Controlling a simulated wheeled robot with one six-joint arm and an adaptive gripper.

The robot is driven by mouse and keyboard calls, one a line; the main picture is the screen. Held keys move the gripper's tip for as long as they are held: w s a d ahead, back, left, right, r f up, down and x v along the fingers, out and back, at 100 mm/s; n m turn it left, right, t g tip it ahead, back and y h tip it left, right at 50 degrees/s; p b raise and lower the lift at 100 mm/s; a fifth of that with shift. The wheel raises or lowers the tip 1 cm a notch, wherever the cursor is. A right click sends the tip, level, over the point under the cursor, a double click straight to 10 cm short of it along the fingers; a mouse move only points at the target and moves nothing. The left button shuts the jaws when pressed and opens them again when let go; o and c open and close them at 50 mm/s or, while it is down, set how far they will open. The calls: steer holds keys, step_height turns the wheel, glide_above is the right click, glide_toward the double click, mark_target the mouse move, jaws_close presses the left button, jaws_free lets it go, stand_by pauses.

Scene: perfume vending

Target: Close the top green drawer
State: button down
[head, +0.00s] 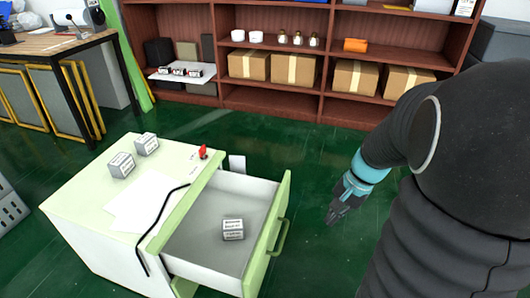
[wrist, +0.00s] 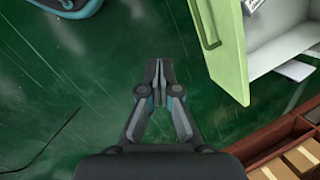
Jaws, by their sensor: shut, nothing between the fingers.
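The top green drawer (head: 276,236) is pulled out of the white cabinet (head: 92,220) toward the right in the head view. A small labelled box (head: 233,229) lies inside it. The drawer's green front and its handle (head: 279,238) face my gripper's side. In the wrist view the green drawer front (wrist: 229,50) is at the upper right, with its handle (wrist: 205,22) on the left face. My gripper (head: 335,214) is to the right of the drawer front, apart from it and pointing down-left. In the wrist view my gripper (wrist: 159,68) is shut and empty above the green floor.
Two small boxes (head: 121,165), papers, a black cable and a red item (head: 203,152) lie on the cabinet top. A wooden shelf (head: 222,60) with cardboard boxes stands at the back. A table (head: 45,45) is at the upper left. Floor between gripper and drawer is clear.

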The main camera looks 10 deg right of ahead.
steer(key=w+d+f+m+t+y, duration=0.25)
steer(key=w+d+f+m, duration=0.25)
steer(key=w+m, duration=0.25)
steer(key=m+t+y, duration=0.1)
steer(key=m+y, duration=0.1)
steer(key=m, duration=0.4)
glide_toward(282, 199)
steer(key=x, duration=0.3)
steer(key=b+x, duration=0.1)
steer(key=x, duration=0.1)
steer(key=shift+s+a+f, duration=0.15)
steer(key=shift+s+f, duration=0.05)
steer(key=shift+s, duration=0.05)
steer(key=shift+w+a, duration=0.2)
steer(key=shift+a, duration=0.15)
